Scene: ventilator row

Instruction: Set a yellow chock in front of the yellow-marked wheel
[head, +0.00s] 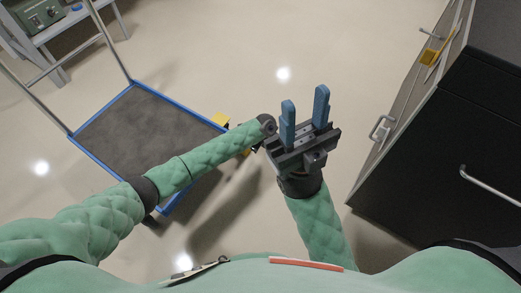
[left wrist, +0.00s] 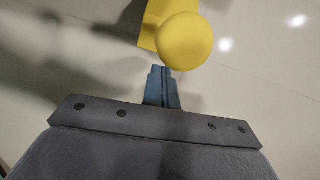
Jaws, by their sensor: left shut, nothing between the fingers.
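In the left wrist view a yellow chock (left wrist: 150,25) with a round yellow knob (left wrist: 185,42) is on the floor. My left gripper (left wrist: 162,72) is shut and empty, its fingertips at the knob's lower-left edge; I cannot tell whether they touch. In the head view, the left fingers are hidden behind my arm. A yellow piece (head: 221,118) shows beside the right corner of the blue-edged cart (head: 150,120); I cannot tell whether it is the chock or the wheel marking. My right gripper (head: 304,108) is open and empty, with blue fingers pointing up the picture.
A dark cabinet (head: 440,150) with metal handles stands on the right, with a yellow-orange item (head: 432,56) on its far part. A grey table (head: 60,30) with a green device (head: 38,14) is at top left.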

